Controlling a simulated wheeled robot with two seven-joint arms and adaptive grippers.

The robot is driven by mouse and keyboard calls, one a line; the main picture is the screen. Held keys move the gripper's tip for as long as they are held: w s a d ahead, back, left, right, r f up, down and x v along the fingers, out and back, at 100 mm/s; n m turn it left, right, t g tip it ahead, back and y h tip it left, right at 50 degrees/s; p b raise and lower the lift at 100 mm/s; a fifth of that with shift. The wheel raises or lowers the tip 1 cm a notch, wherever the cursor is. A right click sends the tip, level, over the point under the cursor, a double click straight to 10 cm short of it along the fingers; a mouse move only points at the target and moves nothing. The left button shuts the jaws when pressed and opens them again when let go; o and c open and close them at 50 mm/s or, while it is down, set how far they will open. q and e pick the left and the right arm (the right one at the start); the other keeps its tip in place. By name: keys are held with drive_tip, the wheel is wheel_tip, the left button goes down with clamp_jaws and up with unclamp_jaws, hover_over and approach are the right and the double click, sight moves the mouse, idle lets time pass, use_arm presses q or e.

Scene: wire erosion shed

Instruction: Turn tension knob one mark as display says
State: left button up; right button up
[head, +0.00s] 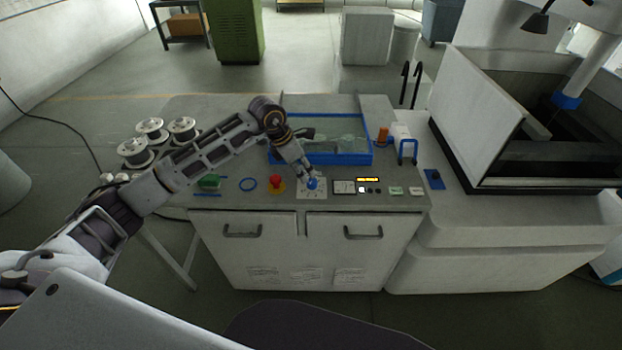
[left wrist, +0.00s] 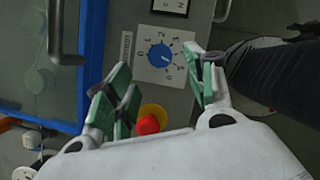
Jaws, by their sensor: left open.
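The tension knob (head: 313,184) is a blue round knob on a white plate on the front panel. In the left wrist view the knob (left wrist: 159,58) sits inside a ring of numbers and marks; I cannot tell for sure which mark it points to. My left gripper (head: 307,179) is over the knob in the head view, partly covering its plate. In the left wrist view its green-padded fingers (left wrist: 160,76) are open, one on each side of the plate, apart from the knob. My right gripper is not in view.
A red mushroom button (head: 276,182) on a yellow base stands left of the knob and also shows between the fingers in the left wrist view (left wrist: 148,124). A blue-rimmed tank (head: 345,158) lies behind. Small buttons (head: 396,190) sit right of the display. Wire spools (head: 150,130) stand at left.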

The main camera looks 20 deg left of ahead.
sight(312, 181)
use_arm(q)
drive_tip(key=shift+p+x, duration=0.6)
drive_tip(key=shift+x, duration=3.2)
drive_tip(key=c, duration=1)
